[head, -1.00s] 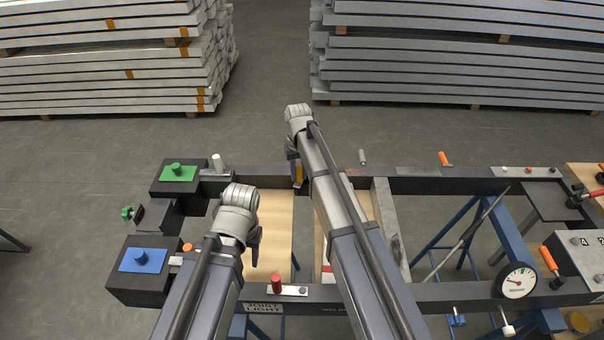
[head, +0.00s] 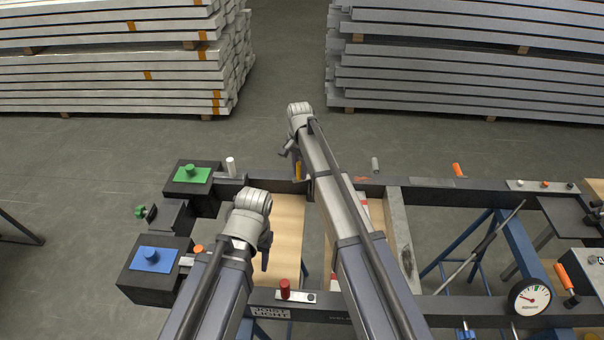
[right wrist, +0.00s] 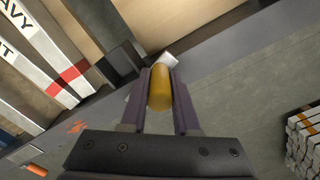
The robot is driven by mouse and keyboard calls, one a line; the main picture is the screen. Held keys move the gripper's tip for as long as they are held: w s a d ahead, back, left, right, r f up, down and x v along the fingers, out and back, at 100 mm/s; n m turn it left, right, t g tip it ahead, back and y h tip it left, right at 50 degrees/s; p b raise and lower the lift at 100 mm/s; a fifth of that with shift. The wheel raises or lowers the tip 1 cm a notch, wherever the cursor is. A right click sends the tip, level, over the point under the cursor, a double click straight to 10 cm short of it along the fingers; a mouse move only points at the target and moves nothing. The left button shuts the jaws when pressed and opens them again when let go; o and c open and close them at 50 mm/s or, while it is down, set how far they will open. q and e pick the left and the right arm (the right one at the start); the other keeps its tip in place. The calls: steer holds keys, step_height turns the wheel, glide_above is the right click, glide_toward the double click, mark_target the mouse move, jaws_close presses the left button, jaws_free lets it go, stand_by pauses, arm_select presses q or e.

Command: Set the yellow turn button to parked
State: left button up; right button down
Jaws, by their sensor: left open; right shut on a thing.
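The yellow turn button (right wrist: 160,92) sits between the two fingers of my right gripper (right wrist: 160,100) in the right wrist view. The fingers are shut on it. In the head view a small part of the yellow button (head: 298,170) shows on the far rail, beside my right gripper (head: 292,160). A pale plate shows just past the button in the right wrist view; any mark on it is hidden. My left gripper (head: 265,250) is open and empty, above the wooden board near the front rail.
Black blocks with a green plate (head: 192,175) and a blue plate (head: 152,259) stand at the left. A red knob (head: 285,289) stands on the front rail. A dial gauge (head: 529,298) is at the front right. Metal stacks lie beyond the frame.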

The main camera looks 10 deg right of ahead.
steer(key=shift+w+m, duration=0.5)
steer(key=shift+m, duration=0.35)
steer(key=shift+w+m, duration=0.45)
steer(key=shift+m, duration=0.4)
steer(key=c, duration=0.7)
jaws_free()
steer(key=shift+o, duration=0.2)
steer(key=shift+r, duration=0.1)
step_height(320, 180, up, 8)
steer(key=p, duration=0.8)
steer(key=shift+f, duration=0.25)
